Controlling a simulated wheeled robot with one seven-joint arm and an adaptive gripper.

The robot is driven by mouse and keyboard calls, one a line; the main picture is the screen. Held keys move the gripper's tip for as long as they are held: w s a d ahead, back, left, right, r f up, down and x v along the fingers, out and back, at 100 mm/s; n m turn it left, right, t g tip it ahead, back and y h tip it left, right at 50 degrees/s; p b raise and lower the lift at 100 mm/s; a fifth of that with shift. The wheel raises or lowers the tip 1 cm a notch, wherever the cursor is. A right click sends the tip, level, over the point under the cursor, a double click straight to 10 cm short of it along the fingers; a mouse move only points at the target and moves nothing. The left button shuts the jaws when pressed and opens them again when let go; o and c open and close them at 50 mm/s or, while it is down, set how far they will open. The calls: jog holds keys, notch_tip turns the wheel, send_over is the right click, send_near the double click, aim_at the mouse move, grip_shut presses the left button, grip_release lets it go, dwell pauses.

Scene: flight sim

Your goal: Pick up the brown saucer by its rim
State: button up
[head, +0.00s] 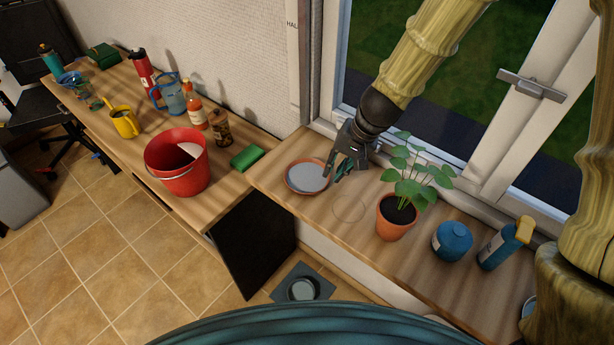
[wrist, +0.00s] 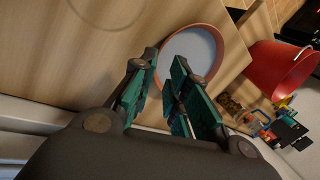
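The brown saucer (head: 304,179) lies flat on the wooden sill, with a reddish-brown rim and a grey inside. In the wrist view the saucer (wrist: 196,45) is just beyond my fingertips, its lower part hidden by the right finger. My gripper (head: 338,172) points down at the saucer's right side in the head view. In the wrist view my gripper (wrist: 164,62) is open, with a clear gap between its green-padded fingers. The near left rim shows between the fingertips. I cannot tell whether a finger touches it.
A potted plant (head: 395,218) stands right of the saucer, with a blue pot (head: 452,242) and a blue bottle (head: 497,249) beyond. The window frame is close behind my gripper. A green sponge (head: 247,158) and red bucket (head: 180,173) are to the left.

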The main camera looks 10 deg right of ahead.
aim_at(328, 179)
jog(key=shift+p+x, duration=0.45)
jog(key=shift+x, duration=1.65)
grip_shut()
